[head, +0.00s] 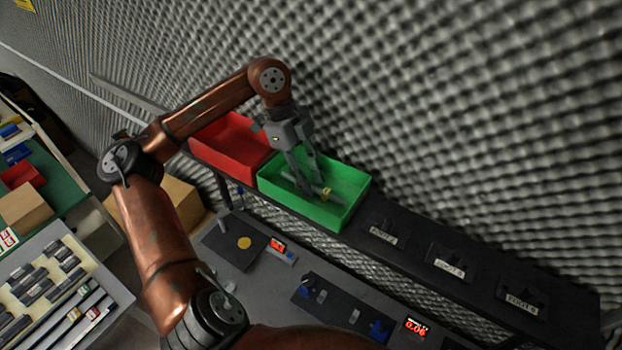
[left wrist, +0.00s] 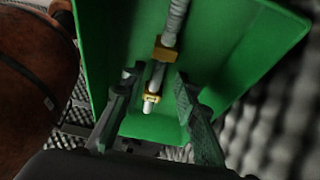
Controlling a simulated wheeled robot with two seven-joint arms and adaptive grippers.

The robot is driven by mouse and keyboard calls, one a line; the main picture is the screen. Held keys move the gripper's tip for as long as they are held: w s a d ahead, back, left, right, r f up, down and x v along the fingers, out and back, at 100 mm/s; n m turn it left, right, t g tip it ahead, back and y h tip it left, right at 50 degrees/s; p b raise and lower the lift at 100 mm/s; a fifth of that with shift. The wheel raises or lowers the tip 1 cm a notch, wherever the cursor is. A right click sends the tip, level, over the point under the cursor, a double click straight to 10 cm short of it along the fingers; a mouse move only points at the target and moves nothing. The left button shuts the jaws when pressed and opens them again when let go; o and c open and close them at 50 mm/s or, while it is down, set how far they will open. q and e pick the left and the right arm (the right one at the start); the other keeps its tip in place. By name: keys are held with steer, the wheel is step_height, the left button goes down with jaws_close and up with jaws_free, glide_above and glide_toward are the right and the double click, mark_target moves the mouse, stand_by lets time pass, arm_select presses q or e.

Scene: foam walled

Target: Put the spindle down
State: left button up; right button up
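The spindle (left wrist: 157,74), a grey rod with brass-coloured collars, lies in the green bin (head: 344,216). In the head view the spindle (head: 326,193) is partly covered by my left gripper (head: 309,187), which reaches down into the bin from above. In the left wrist view the fingers of my left gripper (left wrist: 156,80) stand apart, one on each side of the rod, with gaps between. The gripper looks open. A small grey tip beside the left finger is too unclear to name. My right gripper is not in view.
A red bin (head: 228,146) stands directly left of the green bin on the dark shelf (head: 410,255). Labelled holders (head: 450,266) sit along the shelf to the right. A foam wall rises close behind. A bench with a small red display (head: 416,327) lies below.

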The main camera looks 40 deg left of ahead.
arm_select(q)
steer(key=v, duration=1.1)
steer(key=shift+a+r, duration=0.2)
steer(key=shift+r, duration=0.15)
